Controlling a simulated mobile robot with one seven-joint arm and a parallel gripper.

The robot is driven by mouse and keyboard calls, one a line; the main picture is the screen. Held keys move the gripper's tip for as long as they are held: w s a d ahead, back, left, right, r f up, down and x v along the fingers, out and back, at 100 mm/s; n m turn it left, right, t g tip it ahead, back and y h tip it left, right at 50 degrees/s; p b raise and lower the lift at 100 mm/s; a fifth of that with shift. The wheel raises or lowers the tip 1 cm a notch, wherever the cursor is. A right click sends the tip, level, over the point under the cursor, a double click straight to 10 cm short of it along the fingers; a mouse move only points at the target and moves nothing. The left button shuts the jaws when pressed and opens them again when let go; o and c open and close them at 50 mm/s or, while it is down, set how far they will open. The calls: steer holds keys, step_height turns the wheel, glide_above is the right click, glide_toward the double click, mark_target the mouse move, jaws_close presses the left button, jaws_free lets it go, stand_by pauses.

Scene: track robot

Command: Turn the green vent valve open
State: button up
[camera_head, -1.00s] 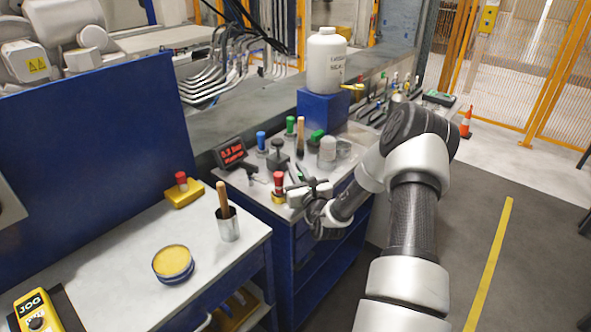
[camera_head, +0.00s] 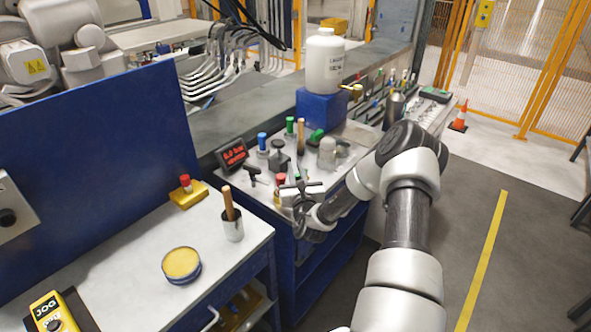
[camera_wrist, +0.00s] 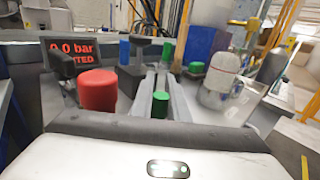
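The green vent valve (camera_wrist: 160,104) shows as a small green knob between my two grey fingers in the wrist view. My gripper (camera_wrist: 160,95) appears shut on it, with a finger close along each side; the exact contact is hard to see. In the head view my gripper (camera_head: 300,187) is low at the front edge of the panel bench, and it mostly hides the valve. The pressure display (camera_wrist: 75,52) reads 0.0 bar with "VENTED" partly covered; it also shows in the head view (camera_head: 233,154).
A red-capped valve (camera_wrist: 98,90) stands close left of my fingers. A black-handled fitting (camera_head: 254,175), blue-capped post (camera_head: 262,141), green-capped post (camera_head: 290,126) and clear-domed part (camera_head: 327,150) stand around. A white bottle (camera_head: 326,62) sits on a blue block (camera_head: 322,108).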

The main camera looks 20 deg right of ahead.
steer(key=o, duration=0.4)
steer(key=shift+o, duration=0.2)
steer(key=v, duration=1.7)
steer(key=shift+s, duration=0.25)
